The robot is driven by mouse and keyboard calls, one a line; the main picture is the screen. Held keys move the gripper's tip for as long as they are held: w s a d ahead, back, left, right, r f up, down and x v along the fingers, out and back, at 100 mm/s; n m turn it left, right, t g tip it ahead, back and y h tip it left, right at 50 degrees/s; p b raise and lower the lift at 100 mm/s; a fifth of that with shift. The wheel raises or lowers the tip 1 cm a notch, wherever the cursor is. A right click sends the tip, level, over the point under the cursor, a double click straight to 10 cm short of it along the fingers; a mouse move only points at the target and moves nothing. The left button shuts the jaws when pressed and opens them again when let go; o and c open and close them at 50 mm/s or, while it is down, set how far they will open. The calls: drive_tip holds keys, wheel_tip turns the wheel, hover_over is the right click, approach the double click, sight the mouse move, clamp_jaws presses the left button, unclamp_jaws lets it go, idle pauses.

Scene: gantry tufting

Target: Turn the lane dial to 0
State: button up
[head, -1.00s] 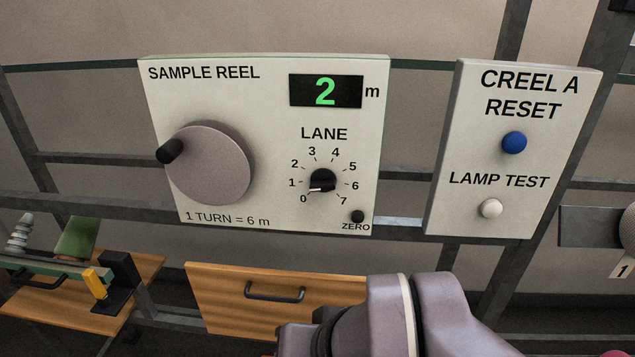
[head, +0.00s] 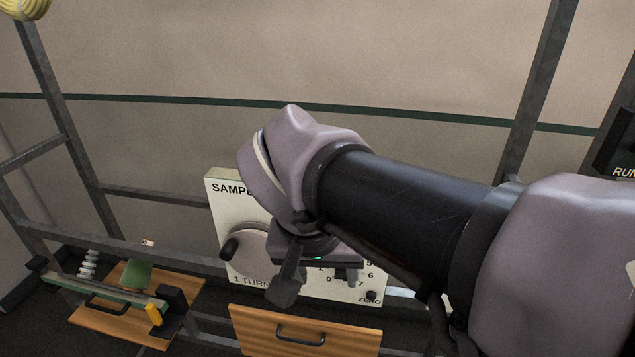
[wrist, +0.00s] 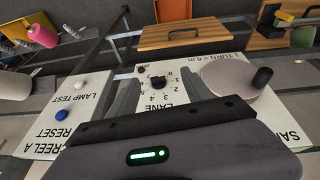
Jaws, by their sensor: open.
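The lane dial (wrist: 158,82) is a small black knob on the white sample reel panel (wrist: 229,118); the wrist view shows it upside down. My gripper (wrist: 159,84) is open, one finger on each side of the dial in that view. I cannot tell how far the fingertips are from the panel, or whether they touch the dial. Its pointer is too small to read now. In the head view my gripper (head: 318,284) hangs in front of the panel (head: 222,190) and hides the dial and the number display.
A large grey crank disc (wrist: 228,76) with a black handle is beside the dial. The small black ZERO button (head: 371,296) is close to it. The creel A reset panel (wrist: 50,118) has a blue and a white button. A wooden drawer (head: 300,332) is below.

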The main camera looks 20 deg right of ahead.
wheel_tip(320, 180, up, 6)
drive_tip(key=w+h+p, duration=0.1)
drive_tip(key=w+p, duration=0.1)
drive_tip(key=w, duration=0.1)
drive_tip(key=b, duration=0.3)
approach(343, 276)
drive_tip(key=x, duration=0.8)
drive_tip(key=shift+r, duration=0.1)
drive_tip(key=shift+c, duration=0.2)
clamp_jaws()
drive_tip(key=shift+h, duration=0.3)
